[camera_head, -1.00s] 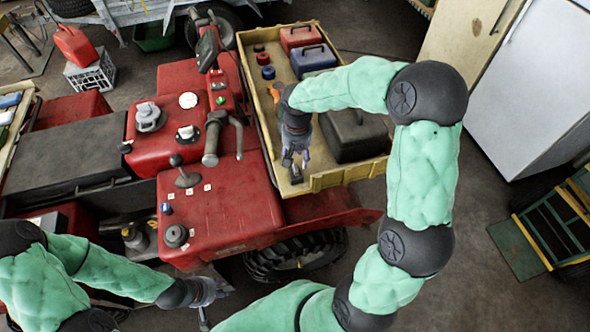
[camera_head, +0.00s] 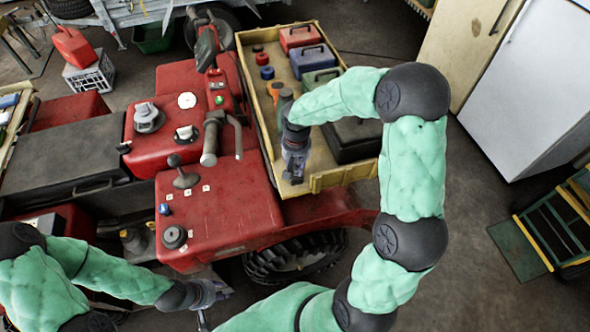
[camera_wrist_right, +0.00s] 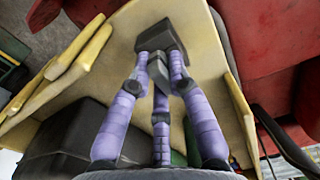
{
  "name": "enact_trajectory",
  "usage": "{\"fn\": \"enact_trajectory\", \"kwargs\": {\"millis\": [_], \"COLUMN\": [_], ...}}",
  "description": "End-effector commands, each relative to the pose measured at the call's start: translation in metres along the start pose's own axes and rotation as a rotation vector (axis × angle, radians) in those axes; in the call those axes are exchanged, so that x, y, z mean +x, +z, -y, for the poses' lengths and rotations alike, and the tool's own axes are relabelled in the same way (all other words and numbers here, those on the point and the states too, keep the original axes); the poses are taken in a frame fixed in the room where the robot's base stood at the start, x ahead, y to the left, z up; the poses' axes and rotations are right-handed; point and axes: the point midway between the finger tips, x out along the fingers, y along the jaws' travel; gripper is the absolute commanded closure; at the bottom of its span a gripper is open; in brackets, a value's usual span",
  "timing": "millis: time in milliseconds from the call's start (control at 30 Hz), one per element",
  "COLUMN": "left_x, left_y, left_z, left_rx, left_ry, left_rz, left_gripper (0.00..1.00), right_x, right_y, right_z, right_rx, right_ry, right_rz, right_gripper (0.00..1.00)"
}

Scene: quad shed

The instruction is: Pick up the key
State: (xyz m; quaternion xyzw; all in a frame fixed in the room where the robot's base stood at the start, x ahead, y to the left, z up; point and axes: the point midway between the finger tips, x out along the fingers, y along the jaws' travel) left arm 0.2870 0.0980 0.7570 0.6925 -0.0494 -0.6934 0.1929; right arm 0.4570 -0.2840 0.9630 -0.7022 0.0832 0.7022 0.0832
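A dark grey block-like piece with a short stem, which I take for the key (camera_wrist_right: 162,36), shows in the right wrist view over the yellow cargo tray (camera_wrist_right: 203,72). My right gripper (camera_wrist_right: 160,66) has its purple fingers drawn in around its stem. In the head view my right gripper (camera_head: 293,178) points down at the near left corner of the tray (camera_head: 322,181) and hides most of the key. Whether the key is off the tray floor I cannot tell. My left gripper (camera_head: 216,305) is open and empty at the bottom, away from the tray.
The red quad (camera_head: 225,205) stands left of the tray. In the tray are a black case (camera_head: 352,142), a blue box (camera_head: 313,60), a red box (camera_head: 301,38) and an orange-topped item (camera_head: 275,90). The tray's raised yellow walls surround the key's corner.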

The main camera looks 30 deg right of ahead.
Motion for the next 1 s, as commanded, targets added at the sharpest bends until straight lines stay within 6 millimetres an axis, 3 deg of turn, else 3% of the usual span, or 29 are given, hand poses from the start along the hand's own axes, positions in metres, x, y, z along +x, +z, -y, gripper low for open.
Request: {"fn": "enact_trajectory", "kwargs": {"millis": [367, 567, 700, 1000], "left_x": [0.000, -0.004, -0.009, -0.018], "left_y": [0.000, 0.000, 0.000, 0.001], "left_z": [0.000, -0.001, -0.003, -0.006], "left_rx": [0.000, 0.000, 0.000, 0.000], "left_ry": [0.000, 0.000, 0.000, 0.000], "left_rz": [0.000, 0.000, 0.000, 0.000], "left_gripper": [0.60, 0.60, 0.60, 0.60], "right_x": [-0.002, -0.015, -0.036, -0.096], "right_y": [0.000, -0.001, 0.000, 0.042], "right_z": [0.000, 0.000, 0.001, 0.032], "right_rx": [0.000, 0.001, -0.001, -0.005], "right_ry": [0.000, -0.001, 0.000, -0.001], "right_rz": [0.000, -0.002, -0.004, -0.005], "right_gripper": [1.00, 1.00, 1.00, 1.00]}}
